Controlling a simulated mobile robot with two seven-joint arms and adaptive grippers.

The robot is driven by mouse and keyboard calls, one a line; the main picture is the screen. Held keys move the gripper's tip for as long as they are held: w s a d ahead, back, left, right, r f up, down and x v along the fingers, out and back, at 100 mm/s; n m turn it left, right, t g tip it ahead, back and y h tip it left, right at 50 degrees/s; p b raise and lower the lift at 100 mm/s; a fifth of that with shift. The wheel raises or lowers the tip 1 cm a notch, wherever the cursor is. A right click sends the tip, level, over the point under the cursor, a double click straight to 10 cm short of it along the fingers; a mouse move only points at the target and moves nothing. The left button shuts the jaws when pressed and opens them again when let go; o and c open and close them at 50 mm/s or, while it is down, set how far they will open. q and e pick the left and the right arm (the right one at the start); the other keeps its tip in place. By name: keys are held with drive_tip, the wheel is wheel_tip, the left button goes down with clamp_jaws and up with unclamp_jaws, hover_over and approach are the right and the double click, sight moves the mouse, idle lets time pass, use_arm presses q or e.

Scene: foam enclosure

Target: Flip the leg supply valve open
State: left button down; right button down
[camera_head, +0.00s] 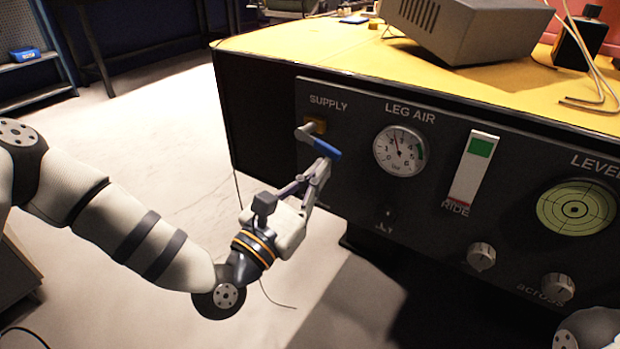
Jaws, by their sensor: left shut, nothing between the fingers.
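The leg supply valve (315,124) is a small brass-coloured body under the word SUPPLY on the dark LEG AIR panel. Its blue lever handle (326,148) slants down to the right just below the body. My left gripper (320,168) is shut and empty, its fingertips right at the underside of the blue handle. Whether they touch it I cannot tell. A grey piece (304,133) sits at the handle's upper left end, against the brass body. My right gripper is not in view.
Right of the valve are a round pressure gauge (400,151), a green-and-white RIDE indicator (472,168), a level dial (576,208) and two knobs (481,256). A grey box (465,28) stands on the yellow top (300,45). The floor at left is mostly clear.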

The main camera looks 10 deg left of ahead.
use_arm(q)
drive_tip(key=shift+s+d+r+n+y+b, duration=0.1)
drive_tip(key=shift+d+r+n+y+b, duration=0.15)
drive_tip(key=shift+n, duration=0.5)
drive_tip(key=shift+s+d+r+n+y+b, duration=0.15)
drive_tip(key=shift+r+n+y+b, duration=0.1)
drive_tip(key=shift+n, duration=0.5)
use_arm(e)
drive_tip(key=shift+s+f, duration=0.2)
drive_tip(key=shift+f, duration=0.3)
